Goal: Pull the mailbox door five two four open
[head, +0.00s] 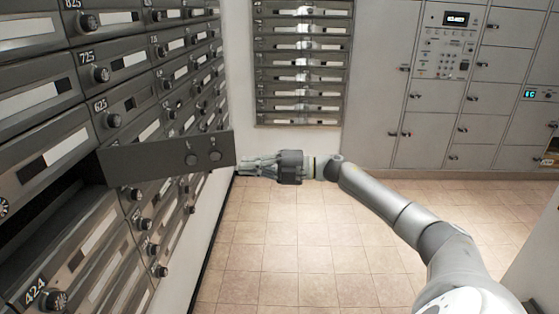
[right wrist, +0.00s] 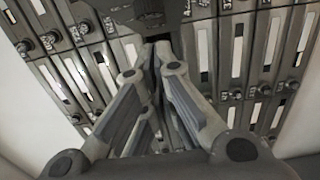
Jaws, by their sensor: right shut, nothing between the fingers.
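The mailbox door 524 (head: 150,165), a dark grey panel, stands swung out from the left-hand wall of boxes in the head view. Its plain face with two round fittings shows, and no number is readable on it. The dark open compartment (head: 45,215) shows left of it, between the doors marked 625 and 424. My right gripper (head: 245,165) is shut and empty at the door's outer right edge; I cannot tell whether it touches. In the right wrist view its fingers (right wrist: 161,50) meet just below a dark panel at the top. My left gripper is not in view.
Closed mailbox doors with knobs, such as 424 (head: 70,270), surround the opening. A bank of boxes (head: 302,65) hangs on the far wall, with grey lockers (head: 380,110) to its right. The tiled floor (head: 270,240) is clear.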

